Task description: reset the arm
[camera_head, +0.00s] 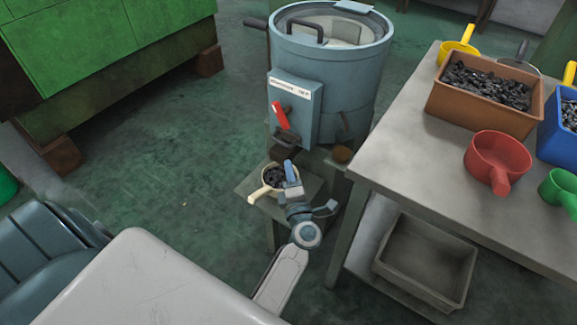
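My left arm (282,278) reaches up from the bottom middle of the head view. Its gripper (311,187) is just right of a cream scoop (256,196) filled with dark pieces. The two fingers look spread apart, with nothing visible between them. The scoop sits on a small metal ledge (312,186) below the machine's outlet, its handle pointing to the lower left, away from the gripper. In the picture one finger overlaps the scoop's right edge; I cannot tell if they touch. My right gripper is not in view.
A blue-grey round machine (345,85) with a red lever (280,115) stands behind the ledge. A grey table (415,165) at right holds a brown bin (485,118), a red scoop (497,157) and other containers. A grey tray (425,262) lies below. Green floor (150,165) is clear at left.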

